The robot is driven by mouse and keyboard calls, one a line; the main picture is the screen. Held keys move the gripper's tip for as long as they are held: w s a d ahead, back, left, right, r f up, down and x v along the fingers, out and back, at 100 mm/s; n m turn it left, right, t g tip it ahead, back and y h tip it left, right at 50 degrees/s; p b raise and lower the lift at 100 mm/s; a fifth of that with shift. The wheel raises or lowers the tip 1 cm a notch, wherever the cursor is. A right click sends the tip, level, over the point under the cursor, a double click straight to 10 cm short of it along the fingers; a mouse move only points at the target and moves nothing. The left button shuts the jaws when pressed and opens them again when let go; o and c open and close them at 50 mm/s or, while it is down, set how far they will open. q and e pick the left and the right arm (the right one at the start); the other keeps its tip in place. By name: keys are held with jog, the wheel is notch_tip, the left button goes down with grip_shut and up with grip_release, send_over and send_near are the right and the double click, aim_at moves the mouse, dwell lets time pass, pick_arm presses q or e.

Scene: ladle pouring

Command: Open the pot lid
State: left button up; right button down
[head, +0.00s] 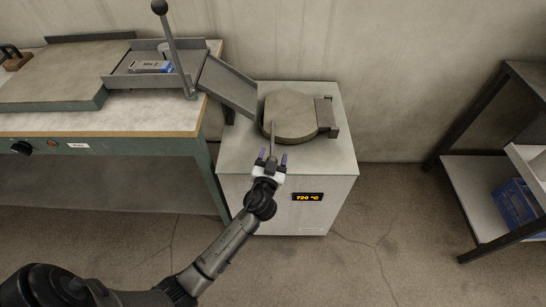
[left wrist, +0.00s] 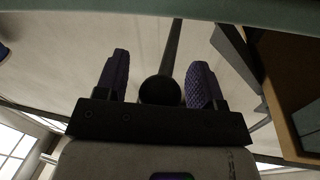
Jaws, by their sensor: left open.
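The pot lid (head: 290,112) is a round, grey-brown disc lying flat and closed on top of a pale box-shaped furnace (head: 240,150). A hinge block (head: 325,115) sits at its right side. A thin lid handle (head: 273,132) sticks out from its front edge. My left gripper (head: 273,158) is open at the handle's front end, with its purple fingertips pointing toward the lid. In the left wrist view, a dark rod with a round end (left wrist: 160,92) lies between the two open fingers (left wrist: 158,85), with gaps on both sides. The pot's inside is hidden under the lid.
A workbench (head: 150,122) on the left holds a sloping metal chute (head: 230,85) beside the lid and an upright lever with a ball knob (head: 160,7). A shelf (head: 480,190) with a blue box (head: 518,205) stands right. The floor between is clear.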

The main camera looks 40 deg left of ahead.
pick_arm(q)
jog(key=shift+a, duration=0.1)
jog(key=shift+w, duration=0.1)
grip_shut()
dwell(0.6)
